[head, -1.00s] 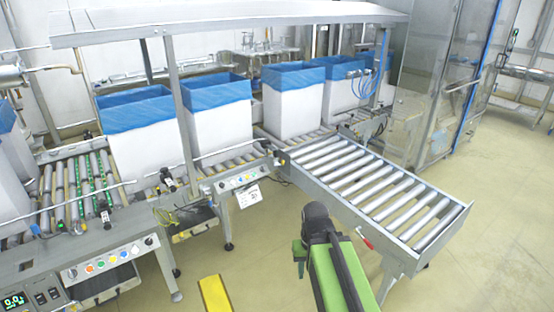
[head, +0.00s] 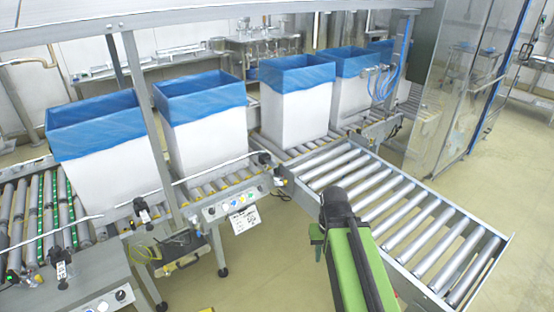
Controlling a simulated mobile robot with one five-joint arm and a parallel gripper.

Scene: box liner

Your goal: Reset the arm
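My green and black arm (head: 352,262) rises from the bottom of the head view, right of centre. Its dark end (head: 336,203) points away from me, over the near left side of the roller conveyor. I cannot make out the gripper's fingers, so whether it is open or shut does not show. I see nothing held at the arm's end.
The empty roller conveyor (head: 402,208) extends at right, close to my arm. White boxes with blue liners (head: 296,103) stand on the line behind. A control panel (head: 232,200) is at centre left. A clear-panelled enclosure (head: 455,105) stands back right.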

